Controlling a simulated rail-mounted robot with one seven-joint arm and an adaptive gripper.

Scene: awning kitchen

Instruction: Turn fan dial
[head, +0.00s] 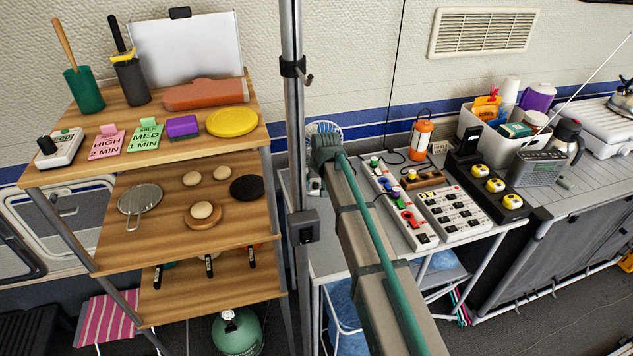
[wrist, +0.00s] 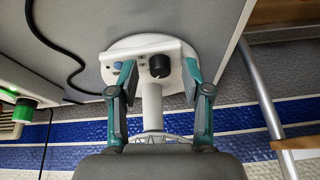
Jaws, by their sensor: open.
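The fan (head: 325,128) stands at the back left of the grey table in the head view, mostly hidden behind my arm. In the wrist view its white base (wrist: 140,45) carries a black round dial (wrist: 159,66) and a small blue knob (wrist: 117,65). My gripper (wrist: 160,72) is open, with one green finger on each side of the fan's control panel. The dial lies between the fingertips, nearer the right one. The left fingertip is close to the blue knob; I cannot tell if they touch. My gripper is hidden in the head view.
A power strip with colored switches (head: 402,208) and a white switch box (head: 452,214) are right of my arm. An orange lantern (head: 421,138) stands behind them. A metal pole (head: 292,100) and wooden shelf (head: 180,205) are at left. A black cable (wrist: 70,55) lies near the fan base.

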